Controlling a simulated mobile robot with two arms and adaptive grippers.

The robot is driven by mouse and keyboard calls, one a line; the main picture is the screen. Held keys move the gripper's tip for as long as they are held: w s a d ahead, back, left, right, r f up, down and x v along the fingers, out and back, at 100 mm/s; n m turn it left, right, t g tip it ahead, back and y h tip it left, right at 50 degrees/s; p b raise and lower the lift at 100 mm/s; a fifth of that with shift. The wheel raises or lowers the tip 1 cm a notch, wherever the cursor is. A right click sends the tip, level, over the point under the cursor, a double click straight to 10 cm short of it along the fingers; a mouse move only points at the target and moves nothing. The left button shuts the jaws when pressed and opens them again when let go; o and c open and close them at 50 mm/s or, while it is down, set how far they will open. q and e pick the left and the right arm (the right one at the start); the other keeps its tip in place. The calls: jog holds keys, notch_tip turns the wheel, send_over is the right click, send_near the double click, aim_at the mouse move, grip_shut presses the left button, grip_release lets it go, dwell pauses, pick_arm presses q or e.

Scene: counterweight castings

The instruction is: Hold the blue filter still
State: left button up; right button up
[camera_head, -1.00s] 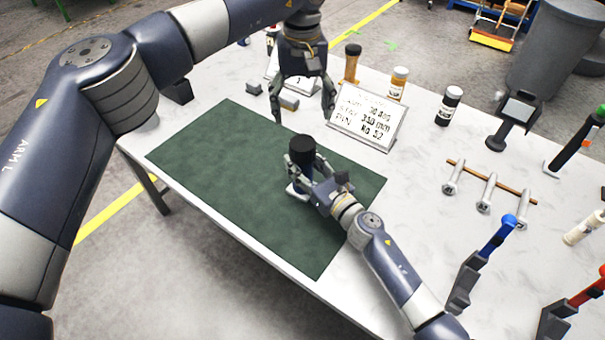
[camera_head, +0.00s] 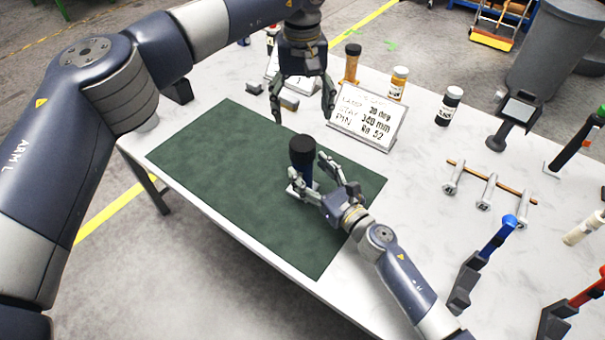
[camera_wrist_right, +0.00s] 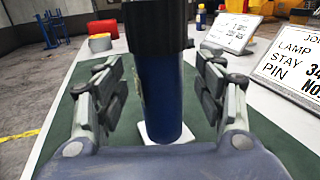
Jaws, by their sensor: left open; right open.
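The blue filter (camera_head: 305,178) is a dark blue cylinder with a black top, upright on a small white base (camera_head: 293,192) on the green mat. In the right wrist view the blue filter (camera_wrist_right: 163,90) stands between the two fingers of my right gripper (camera_wrist_right: 160,65), with a gap on each side. In the head view my right gripper (camera_head: 309,165) is open at the filter's lower right side. My left gripper (camera_head: 304,116) is open and empty, pointing down above the table beyond the filter, at the mat's far edge.
A sign with writing (camera_head: 367,122) stands behind the mat (camera_head: 215,150). Bottles (camera_head: 449,106), a small screen on a stand (camera_head: 512,120), bolts along a rod (camera_head: 487,193) and a blue-handled tool (camera_head: 487,258) stand to the right. The mat's left part is clear.

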jog(key=v, duration=0.8)
jog(key=shift+s+d, duration=0.15)
jog(key=shift+s, duration=0.05)
jog(key=shift+r, duration=0.1)
